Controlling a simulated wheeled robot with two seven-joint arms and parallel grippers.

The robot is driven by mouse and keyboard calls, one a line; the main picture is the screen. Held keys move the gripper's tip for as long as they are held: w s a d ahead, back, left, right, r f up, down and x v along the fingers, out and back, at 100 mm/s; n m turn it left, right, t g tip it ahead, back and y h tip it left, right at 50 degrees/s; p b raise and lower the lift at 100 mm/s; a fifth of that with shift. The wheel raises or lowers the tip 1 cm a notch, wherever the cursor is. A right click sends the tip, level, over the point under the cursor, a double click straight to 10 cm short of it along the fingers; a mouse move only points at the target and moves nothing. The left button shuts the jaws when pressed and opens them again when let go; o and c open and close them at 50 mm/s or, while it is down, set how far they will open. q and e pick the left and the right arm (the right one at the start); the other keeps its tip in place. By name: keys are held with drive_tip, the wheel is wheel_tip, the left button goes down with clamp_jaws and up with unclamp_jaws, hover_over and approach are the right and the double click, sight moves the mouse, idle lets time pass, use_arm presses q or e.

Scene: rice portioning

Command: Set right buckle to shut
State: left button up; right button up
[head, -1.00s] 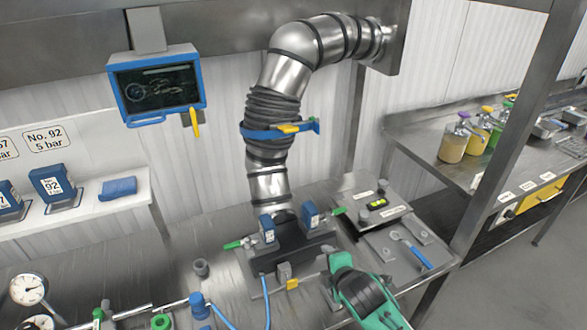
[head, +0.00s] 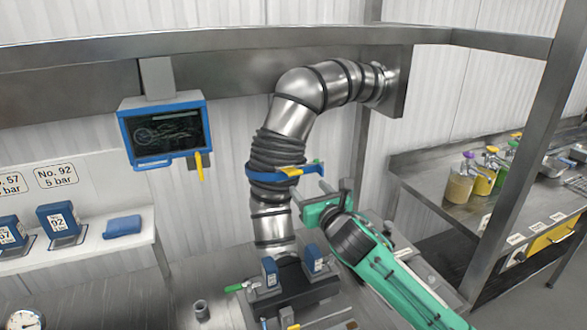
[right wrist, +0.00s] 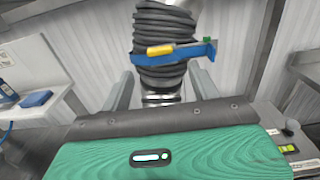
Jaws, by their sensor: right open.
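A metal duct carries a blue band (head: 262,177) with a yellow lever (head: 291,171) and a small green part at its right end. The band also shows in the right wrist view (right wrist: 195,51). Below, a dark dock (head: 285,302) holds two blue blocks, the left (head: 270,271) and the right (head: 315,258). A green handle (head: 236,287) sticks out on the dock's left; the right-hand handle is hidden behind my arm. I cannot tell which part is the right buckle. My right gripper (head: 311,191) is open and empty, beside the duct just below the band. My left gripper is out of view.
A screen (head: 163,132) hangs at the left. A shelf (head: 100,248) carries blue blocks and a blue cloth. A post (head: 522,150) and a side counter (head: 430,175) with several bottles stand at the right. A beam crosses above.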

sight(296, 175)
drive_tip(key=p+x, duration=0.3)
drive_tip(key=x, duration=0.8)
drive_tip(key=shift+w+a+p, duration=0.1)
drive_tip(key=shift+w+p, duration=0.1)
drive_tip(key=shift+p, duration=0.2)
drive_tip(key=shift+f, duration=0.1)
drive_tip(key=c, duration=1.3)
clamp_jaws()
